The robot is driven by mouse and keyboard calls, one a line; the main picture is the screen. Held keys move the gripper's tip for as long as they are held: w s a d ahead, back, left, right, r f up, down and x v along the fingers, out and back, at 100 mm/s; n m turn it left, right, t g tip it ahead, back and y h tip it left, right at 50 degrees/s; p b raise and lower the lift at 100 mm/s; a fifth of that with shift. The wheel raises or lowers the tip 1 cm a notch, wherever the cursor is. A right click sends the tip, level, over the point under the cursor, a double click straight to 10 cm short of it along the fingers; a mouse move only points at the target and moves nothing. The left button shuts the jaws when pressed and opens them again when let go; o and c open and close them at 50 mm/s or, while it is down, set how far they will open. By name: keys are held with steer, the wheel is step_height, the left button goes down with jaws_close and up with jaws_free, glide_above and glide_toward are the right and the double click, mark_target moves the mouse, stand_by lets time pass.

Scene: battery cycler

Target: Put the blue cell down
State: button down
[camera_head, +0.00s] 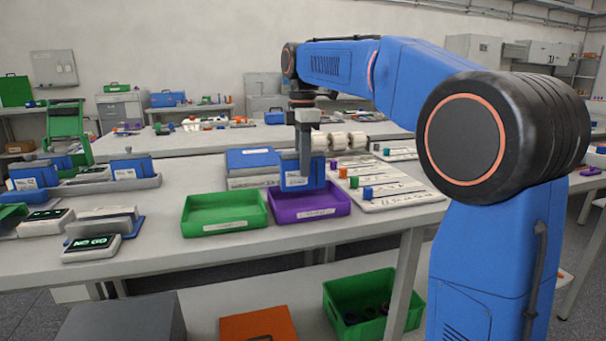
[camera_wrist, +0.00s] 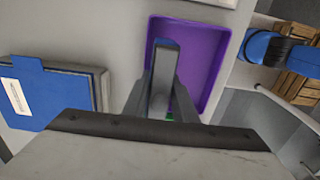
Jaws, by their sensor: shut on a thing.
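The blue cell (camera_head: 318,173), a flat blue block with a white label, is upright in my gripper (camera_head: 304,168). It hangs over the purple tray (camera_head: 330,203), close to the tray's rear part; whether it touches the floor of the tray cannot be told. In the wrist view the fingers of my gripper (camera_wrist: 163,85) close on the cell, and only a narrow blue edge of the cell (camera_wrist: 167,43) shows. The purple tray (camera_wrist: 210,30) lies below it, with bare floor visible around the cell.
A green tray (camera_head: 223,216) stands directly left of the purple one. A blue-topped labelled box (camera_head: 252,160) is behind them. White boards with small coloured pieces (camera_head: 400,198) lie to the right. Display units (camera_head: 92,247) stand at the left of the bench.

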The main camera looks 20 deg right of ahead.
steer(key=shift+f, duration=1.5)
steer(key=c, duration=1.4)
jaws_free()
steer(key=shift+f, duration=0.15)
steer(key=shift+c, duration=0.2)
step_height(320, 180, up, 12)
steer(key=shift+r, duration=0.15)
